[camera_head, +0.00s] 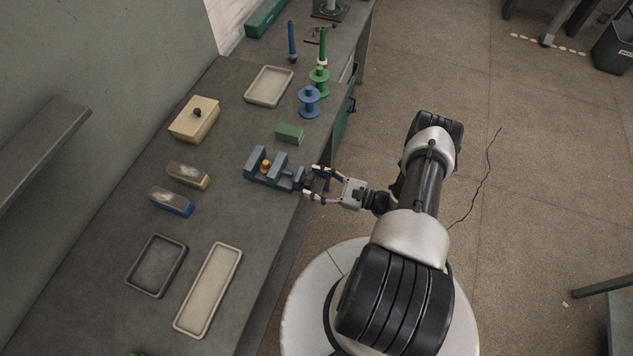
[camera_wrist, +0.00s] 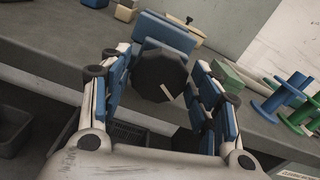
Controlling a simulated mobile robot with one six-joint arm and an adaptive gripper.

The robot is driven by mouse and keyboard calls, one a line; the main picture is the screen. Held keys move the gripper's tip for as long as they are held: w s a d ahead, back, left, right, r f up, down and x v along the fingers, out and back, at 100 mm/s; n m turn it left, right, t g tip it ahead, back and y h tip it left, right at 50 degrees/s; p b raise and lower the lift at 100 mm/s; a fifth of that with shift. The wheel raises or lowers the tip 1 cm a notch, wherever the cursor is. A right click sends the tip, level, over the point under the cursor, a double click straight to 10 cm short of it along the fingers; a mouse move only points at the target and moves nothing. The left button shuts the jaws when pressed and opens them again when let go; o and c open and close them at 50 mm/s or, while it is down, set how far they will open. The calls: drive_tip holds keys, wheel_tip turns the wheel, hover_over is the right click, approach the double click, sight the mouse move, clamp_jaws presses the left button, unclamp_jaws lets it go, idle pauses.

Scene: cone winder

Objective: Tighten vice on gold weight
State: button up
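The blue-grey vice (camera_head: 284,181) stands near the bench's front edge in the head view. The gold weight (camera_head: 265,166) sits between its jaws; I cannot tell whether both jaws touch it. In the wrist view the vice body (camera_wrist: 168,35) is straight ahead and hides the weight. The vice's dark round knob (camera_wrist: 158,76) with a pale mark faces me. My gripper (camera_head: 313,184) is at the knob end of the vice. Its blue-padded fingers are apart, one on each side of the knob, with narrow gaps visible.
A green block (camera_head: 289,132) lies just behind the vice. Blue (camera_head: 309,103) and green (camera_head: 319,83) spools stand farther back. Two brushes (camera_head: 187,175) (camera_head: 172,201), a lidded box (camera_head: 195,118) and shallow trays (camera_head: 208,290) (camera_head: 156,265) lie around. Bare bench lies left of the vice.

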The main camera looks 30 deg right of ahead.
drive_tip(key=c, duration=0.7)
drive_tip(key=shift+o, duration=0.2)
drive_tip(key=shift+f+m+b, duration=0.15)
drive_tip(key=shift+m+b, duration=0.45)
drive_tip(key=shift+b, duration=0.3)
drive_tip(key=shift+m+b, duration=0.55)
drive_tip(key=shift+m, duration=0.15)
drive_tip(key=o, duration=1.1)
drive_tip(key=shift+c, duration=0.2)
drive_tip(key=v, duration=1.2)
